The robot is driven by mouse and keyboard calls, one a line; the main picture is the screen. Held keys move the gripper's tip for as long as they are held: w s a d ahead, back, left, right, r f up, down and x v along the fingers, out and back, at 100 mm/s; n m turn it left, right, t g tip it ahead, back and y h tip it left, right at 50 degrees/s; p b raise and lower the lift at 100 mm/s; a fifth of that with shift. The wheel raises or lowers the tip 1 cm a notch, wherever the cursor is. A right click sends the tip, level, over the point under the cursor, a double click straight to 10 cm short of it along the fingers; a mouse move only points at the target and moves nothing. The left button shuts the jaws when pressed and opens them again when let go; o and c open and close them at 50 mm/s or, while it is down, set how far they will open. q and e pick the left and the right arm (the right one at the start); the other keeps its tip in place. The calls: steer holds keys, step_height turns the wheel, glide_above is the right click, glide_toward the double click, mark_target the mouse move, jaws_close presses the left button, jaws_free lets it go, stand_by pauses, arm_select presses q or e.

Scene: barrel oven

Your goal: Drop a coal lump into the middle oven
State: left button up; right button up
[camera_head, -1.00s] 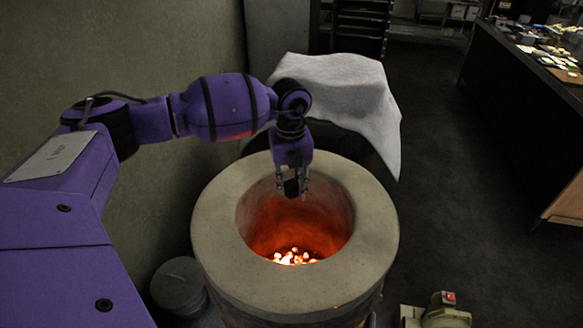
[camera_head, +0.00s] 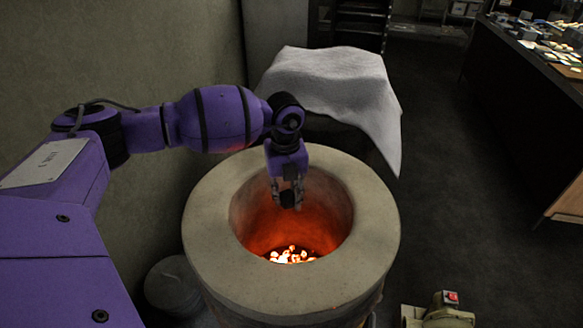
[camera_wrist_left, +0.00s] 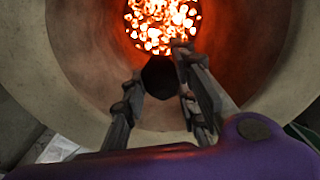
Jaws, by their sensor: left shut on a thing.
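The barrel oven (camera_head: 365,252) stands upright in the middle of the head view, with a thick pale rim and a round open mouth. Glowing coals (camera_head: 291,255) lie at its bottom and also show in the left wrist view (camera_wrist_left: 160,22). My left gripper (camera_head: 287,196) points down into the mouth, inside the ring of the rim and well above the embers. It is shut on a dark coal lump (camera_wrist_left: 159,77), which sits between the fingertips in the left wrist view. My right gripper is not in view.
A white cloth (camera_head: 335,85) covers something behind the oven. A grey lidded pot (camera_head: 172,287) stands at the oven's left, by the wall. A small machine with a red button (camera_head: 446,312) is at the lower right. A long dark counter (camera_head: 515,95) runs along the right; the floor between is clear.

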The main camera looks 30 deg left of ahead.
mark_target(287, 193)
arm_select(q)
steer(key=o, duration=1)
steer(key=shift+o, duration=0.9)
step_height(287, 193, up, 12)
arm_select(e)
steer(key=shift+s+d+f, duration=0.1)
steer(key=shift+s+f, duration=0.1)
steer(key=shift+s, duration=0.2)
